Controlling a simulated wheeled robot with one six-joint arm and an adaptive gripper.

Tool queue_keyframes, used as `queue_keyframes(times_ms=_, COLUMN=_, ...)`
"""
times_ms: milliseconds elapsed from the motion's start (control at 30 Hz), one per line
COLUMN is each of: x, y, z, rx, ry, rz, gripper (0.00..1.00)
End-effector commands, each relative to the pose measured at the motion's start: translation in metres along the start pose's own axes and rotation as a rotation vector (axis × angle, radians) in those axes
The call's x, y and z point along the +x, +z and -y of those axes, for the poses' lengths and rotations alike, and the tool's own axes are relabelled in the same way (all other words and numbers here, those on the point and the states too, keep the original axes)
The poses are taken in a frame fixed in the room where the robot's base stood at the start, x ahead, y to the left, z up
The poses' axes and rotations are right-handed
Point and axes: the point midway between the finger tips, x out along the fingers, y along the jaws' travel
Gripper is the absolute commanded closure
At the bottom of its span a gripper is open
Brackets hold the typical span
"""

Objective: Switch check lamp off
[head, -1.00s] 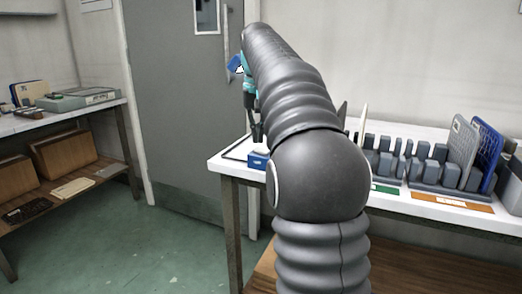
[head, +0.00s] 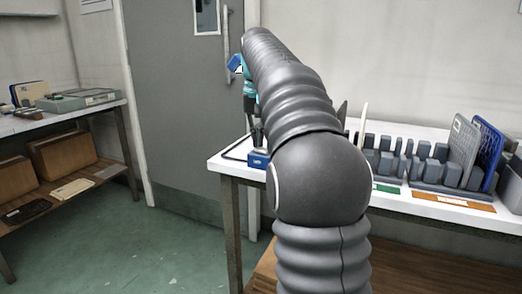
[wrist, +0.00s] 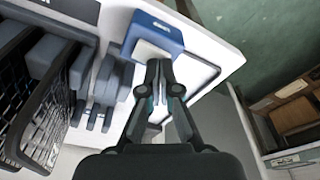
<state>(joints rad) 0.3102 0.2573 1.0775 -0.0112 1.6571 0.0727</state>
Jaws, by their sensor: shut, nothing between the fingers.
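The check lamp appears to be the small blue box with a pale plate on its top (wrist: 160,30). It stands at the near left corner of the white table, and its blue front also shows in the head view (head: 258,161). My gripper (wrist: 159,66) is shut and empty, pointing down with its fingertips at the pale plate's edge. In the head view my gripper (head: 257,143) is just above the box, partly behind my arm. I cannot tell whether the fingertips touch the plate, or whether the lamp is lit.
A thin dark frame outline (wrist: 205,68) lies on the table beside the box. Grey slotted racks (head: 400,160) hold upright panels, including a blue one (head: 487,155), to the right. A grey door (head: 185,110) stands behind. A side bench (head: 60,115) is at the left.

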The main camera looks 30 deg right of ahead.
Motion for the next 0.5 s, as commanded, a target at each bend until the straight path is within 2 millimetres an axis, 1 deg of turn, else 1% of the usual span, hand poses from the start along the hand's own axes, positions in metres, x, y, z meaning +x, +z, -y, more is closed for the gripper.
queue_keyframes(times_ms=500, x=0.0072, y=0.0013, z=0.0, rx=0.0, ry=0.0, rz=0.001, gripper=1.0)
